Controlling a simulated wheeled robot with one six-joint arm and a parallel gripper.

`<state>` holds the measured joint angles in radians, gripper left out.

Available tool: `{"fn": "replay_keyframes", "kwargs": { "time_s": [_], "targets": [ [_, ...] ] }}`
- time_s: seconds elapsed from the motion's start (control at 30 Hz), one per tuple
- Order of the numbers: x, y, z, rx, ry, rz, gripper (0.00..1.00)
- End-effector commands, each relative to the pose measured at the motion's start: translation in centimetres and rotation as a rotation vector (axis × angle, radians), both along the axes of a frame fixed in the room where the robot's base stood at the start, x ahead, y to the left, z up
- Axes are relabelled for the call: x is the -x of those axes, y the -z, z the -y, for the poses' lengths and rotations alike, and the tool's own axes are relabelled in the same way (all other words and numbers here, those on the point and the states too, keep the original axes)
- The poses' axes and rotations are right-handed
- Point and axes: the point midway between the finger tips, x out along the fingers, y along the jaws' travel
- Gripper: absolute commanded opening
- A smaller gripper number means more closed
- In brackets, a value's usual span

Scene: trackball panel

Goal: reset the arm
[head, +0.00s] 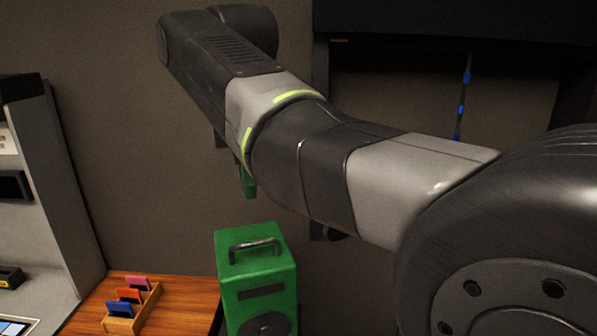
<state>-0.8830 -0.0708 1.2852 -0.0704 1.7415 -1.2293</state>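My arm reaches from the lower right across the middle to the upper left, in dark and light grey links with yellow-green bands. I cannot make out my gripper; the arm's far end is hidden behind its own links. A small green piece (247,182) shows just below the arm, mostly covered by it; I cannot tell what it belongs to. A grey console (62,190) stands at the left edge, with part of a lit screen (14,326) at the bottom corner. No trackball can be made out.
A green box with a dark handle (256,275) stands below the arm. Left of it, a wooden top (185,300) bears a small wooden rack (146,314) with coloured cards. A blue-and-black cord (461,100) hangs at the upper right, before a dark-framed recess.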

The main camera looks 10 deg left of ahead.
Motion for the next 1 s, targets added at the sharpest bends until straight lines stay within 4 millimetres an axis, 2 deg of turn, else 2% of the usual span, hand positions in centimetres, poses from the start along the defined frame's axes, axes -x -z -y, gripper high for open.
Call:
{"fn": "replay_keyframes", "kwargs": {
  "time_s": [0.13,0.27,0.8,0.9,1.0],
  "targets": [
    [-0.1,0.5,-0.1,0.0,0.0,-0.001,0.34],
    [-0.3,2.0,-0.2,0.002,0.0,-0.002,0.34],
    [-2.1,12.3,-1.2,0.005,0.0,-0.004,0.34],
    [-2.3,13.7,-1.3,0.003,0.001,-0.003,0.34],
    [-2.3,13.7,-1.5,-0.001,0.031,-0.001,0.34]
  ]
}}
